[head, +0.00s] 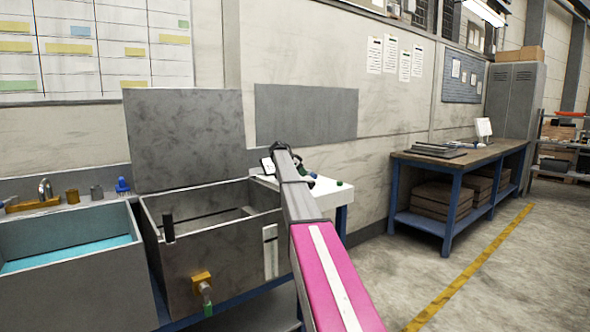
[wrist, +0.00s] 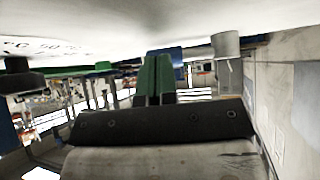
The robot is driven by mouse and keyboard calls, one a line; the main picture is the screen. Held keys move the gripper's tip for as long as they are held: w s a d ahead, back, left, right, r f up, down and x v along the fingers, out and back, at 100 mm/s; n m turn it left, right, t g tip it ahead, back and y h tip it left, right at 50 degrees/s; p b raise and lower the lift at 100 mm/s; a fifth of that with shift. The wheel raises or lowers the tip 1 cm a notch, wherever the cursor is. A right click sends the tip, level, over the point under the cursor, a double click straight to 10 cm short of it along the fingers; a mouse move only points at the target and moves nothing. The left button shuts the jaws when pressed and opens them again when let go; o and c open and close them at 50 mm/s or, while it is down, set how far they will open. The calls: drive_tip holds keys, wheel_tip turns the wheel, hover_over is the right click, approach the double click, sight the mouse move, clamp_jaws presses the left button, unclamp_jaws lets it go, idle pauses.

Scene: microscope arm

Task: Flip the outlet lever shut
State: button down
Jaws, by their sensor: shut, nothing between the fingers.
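The grey metal tank (head: 212,245) stands in the middle left of the head view. A brass outlet fitting (head: 202,280) sits low on its front wall, with a small green part, apparently the lever (head: 207,293), hanging below it. I cannot tell from its size whether it is open or shut. My gripper (head: 298,164) is up and to the right of the outlet, well apart from it, by the white-topped bench. In the wrist view its green fingers (wrist: 158,80) are together with nothing between them. The outlet does not show clearly in the wrist view.
A tank with blue liquid (head: 70,255) stands left of the grey one. A black upright handle (head: 168,228) is at the grey tank's near left corner. The white-topped bench (head: 328,188) holds small items. A wooden workbench (head: 460,160) is at the right, with open floor before it.

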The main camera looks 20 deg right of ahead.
sight(314, 174)
drive_tip(key=shift+d+f, duration=0.15)
drive_tip(key=shift+d, duration=0.55)
drive_tip(key=shift+d+f, duration=0.1)
drive_tip(key=shift+d, duration=0.55)
drive_tip(key=shift+s+d+n+t, duration=0.45)
drive_tip(key=shift+d+n+t, duration=0.25)
drive_tip(key=shift+n+t, duration=0.15)
drive_tip(key=shift+d+n, duration=0.35)
drive_tip(key=shift+n, duration=0.1)
drive_tip(key=shift+d+t, duration=0.25)
drive_tip(key=shift+d, duration=0.3)
